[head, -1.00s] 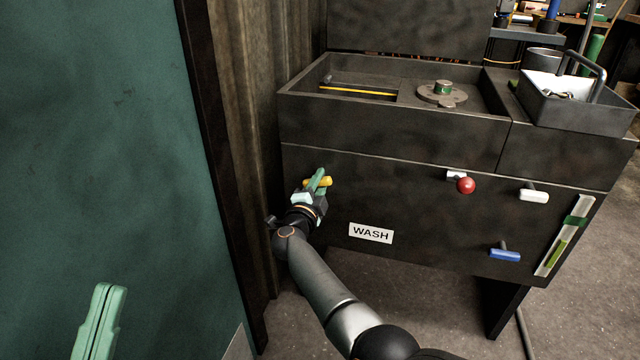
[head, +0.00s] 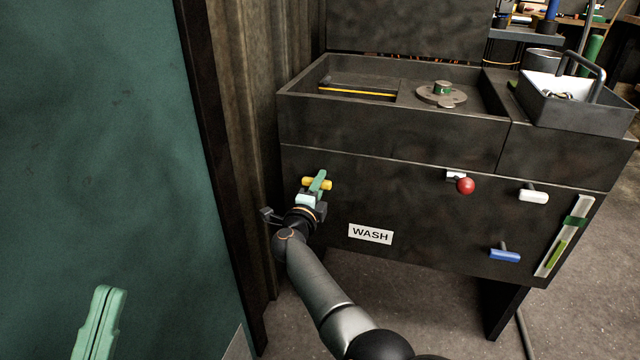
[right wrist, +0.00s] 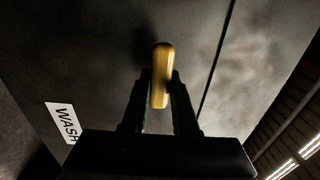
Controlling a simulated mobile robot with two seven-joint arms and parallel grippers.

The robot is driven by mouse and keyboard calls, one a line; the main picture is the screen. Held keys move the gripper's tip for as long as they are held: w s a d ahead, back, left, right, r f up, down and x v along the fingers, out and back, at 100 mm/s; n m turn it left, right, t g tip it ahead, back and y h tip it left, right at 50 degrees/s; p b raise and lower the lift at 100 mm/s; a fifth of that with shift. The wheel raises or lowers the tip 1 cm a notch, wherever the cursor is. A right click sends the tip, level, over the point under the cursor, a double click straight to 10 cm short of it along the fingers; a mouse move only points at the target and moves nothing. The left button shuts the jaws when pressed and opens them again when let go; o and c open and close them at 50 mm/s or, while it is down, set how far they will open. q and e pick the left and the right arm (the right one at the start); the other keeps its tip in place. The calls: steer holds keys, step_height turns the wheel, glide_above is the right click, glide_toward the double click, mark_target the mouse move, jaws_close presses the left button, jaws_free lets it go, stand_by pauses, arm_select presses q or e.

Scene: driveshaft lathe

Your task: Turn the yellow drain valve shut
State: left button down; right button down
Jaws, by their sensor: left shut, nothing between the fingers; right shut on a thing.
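The yellow drain valve (head: 325,185) is a small bar handle on the front panel of the dark wash cabinet, at its left side. It lies about level in the head view. My right gripper (head: 318,181) is at the valve with its green fingers across the handle, hiding its middle. In the right wrist view the yellow handle (right wrist: 162,75) stands between the two fingers of my right gripper (right wrist: 161,85), which are shut on it. My left gripper (head: 103,310) is shut and empty at the lower left, away from the cabinet.
The wash cabinet (head: 400,205) also carries a red ball knob (head: 465,186), a white handle (head: 533,196), a blue handle (head: 505,255) and a sight gauge (head: 565,237). A WASH label (head: 371,234) is below right of the valve. A corrugated wall (head: 245,100) stands close on the left.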

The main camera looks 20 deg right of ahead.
steer(key=shift+a+f, duration=0.1)
steer(key=c, duration=0.7)
jaws_free()
